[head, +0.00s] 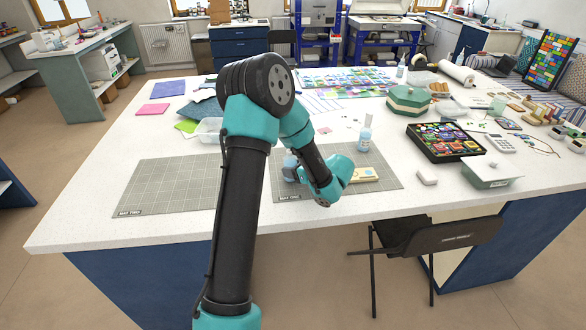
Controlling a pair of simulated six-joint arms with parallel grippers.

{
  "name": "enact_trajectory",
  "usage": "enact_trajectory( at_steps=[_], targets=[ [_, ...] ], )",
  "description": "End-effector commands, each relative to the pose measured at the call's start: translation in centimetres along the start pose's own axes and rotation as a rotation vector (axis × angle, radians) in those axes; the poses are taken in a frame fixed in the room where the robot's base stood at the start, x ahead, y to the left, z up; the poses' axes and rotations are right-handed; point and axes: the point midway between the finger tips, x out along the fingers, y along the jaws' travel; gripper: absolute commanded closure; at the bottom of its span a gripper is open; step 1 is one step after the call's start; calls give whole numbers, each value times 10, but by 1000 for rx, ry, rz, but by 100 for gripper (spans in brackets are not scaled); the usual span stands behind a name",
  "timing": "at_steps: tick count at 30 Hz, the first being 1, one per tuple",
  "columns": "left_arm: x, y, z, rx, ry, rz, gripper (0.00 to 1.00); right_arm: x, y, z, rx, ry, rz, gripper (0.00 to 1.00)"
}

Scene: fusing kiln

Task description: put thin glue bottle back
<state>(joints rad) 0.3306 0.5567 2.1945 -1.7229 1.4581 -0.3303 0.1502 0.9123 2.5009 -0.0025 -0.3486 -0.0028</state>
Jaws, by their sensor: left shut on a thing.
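My left arm comes up from the bottom and bends down to the right, so its left gripper (291,170) is low over the right grey cutting mat (385,184). The gripper is shut on a small pale blue thing (290,161), mostly hidden by my wrist; it looks like a bottle, but I cannot tell whether it touches the mat. A pale blue bottle with a light top (365,137) stands upright behind my wrist, apart from the gripper. I cannot read any label. My right gripper is not in view.
A pale yellow block (363,174) lies on the right mat beside my wrist. Another mat (170,187) to the left is bare. A clear tub (208,130) sits behind my arm. A black tray of coloured glass (445,142) and a green-lidded box (408,100) stand right.

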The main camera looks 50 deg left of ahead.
Motion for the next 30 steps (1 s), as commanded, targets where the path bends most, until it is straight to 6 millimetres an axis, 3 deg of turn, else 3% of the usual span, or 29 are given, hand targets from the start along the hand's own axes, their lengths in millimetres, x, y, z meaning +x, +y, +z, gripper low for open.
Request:
enact_trajectory(
  at_steps=[9, 10, 17, 30],
  targets=[
    [1, 0, -3, 1, 0, 0, 59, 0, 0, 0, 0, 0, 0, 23],
    [1, 0, -2, 0, 0, 0, 49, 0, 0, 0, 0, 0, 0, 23],
    [1, 0, -2, 0, 0, 0, 27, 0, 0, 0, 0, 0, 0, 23],
    [-7, 0, 1, -1, 0, -1, 26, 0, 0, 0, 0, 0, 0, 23]
  ],
)
